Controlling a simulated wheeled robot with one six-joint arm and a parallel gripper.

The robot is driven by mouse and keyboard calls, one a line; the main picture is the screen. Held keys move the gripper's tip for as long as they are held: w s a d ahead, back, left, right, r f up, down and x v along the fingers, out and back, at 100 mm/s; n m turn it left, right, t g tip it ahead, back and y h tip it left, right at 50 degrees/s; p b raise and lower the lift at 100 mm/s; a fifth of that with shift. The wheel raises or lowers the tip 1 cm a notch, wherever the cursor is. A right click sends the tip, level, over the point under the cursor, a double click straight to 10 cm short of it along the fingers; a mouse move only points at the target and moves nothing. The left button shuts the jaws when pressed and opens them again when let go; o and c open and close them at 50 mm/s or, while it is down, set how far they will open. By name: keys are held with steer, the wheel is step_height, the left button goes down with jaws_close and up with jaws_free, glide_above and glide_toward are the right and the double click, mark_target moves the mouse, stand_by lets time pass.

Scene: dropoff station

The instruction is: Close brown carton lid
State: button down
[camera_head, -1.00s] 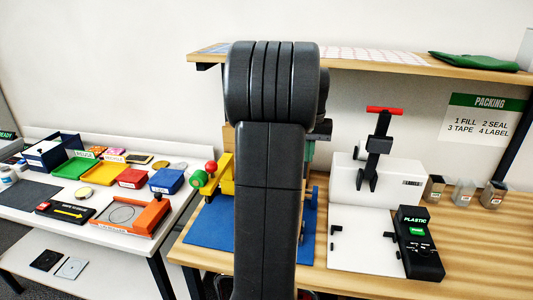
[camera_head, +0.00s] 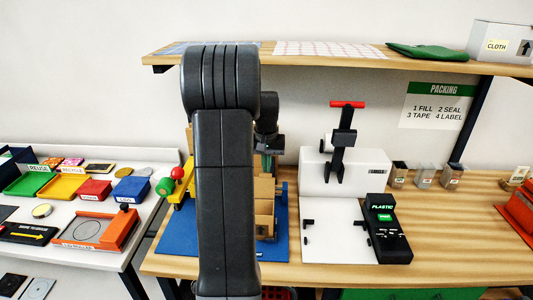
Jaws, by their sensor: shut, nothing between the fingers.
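The brown carton (camera_head: 264,209) stands on the blue mat (camera_head: 218,250) on the wooden bench. Its left part is hidden behind my arm. A tan panel of it stands up at the back, and the box looks open, though the lid's exact angle is unclear. My gripper (camera_head: 268,148) shows only in part, as a dark shape just right of my upright arm, above and behind the carton in the picture. It is shut and looks empty. Its fingertips are hard to make out, and I cannot tell whether they touch the carton.
A white sealing machine (camera_head: 345,172) with a red handle stands right of the carton, with a black keypad (camera_head: 386,228) beside it. A yellow device (camera_head: 180,190) with red and green knobs is left of my arm. A shelf (camera_head: 330,58) runs above.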

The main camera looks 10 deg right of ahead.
steer(key=shift+s+a+r, duration=0.15)
steer(key=shift+s, duration=0.35)
steer(key=shift+s+a+r, duration=0.1)
steer(key=shift+s+a, duration=0.05)
steer(key=shift+s, duration=0.3)
steer(key=shift+s+b, duration=0.15)
steer(key=shift+b, duration=0.25)
steer(key=shift+s+a+t+b, duration=0.1)
steer(key=shift+s+t+b, duration=0.1)
steer(key=shift+t+b, duration=0.15)
steer(key=shift+s+r+b, duration=0.1)
steer(key=shift+b, duration=0.2)
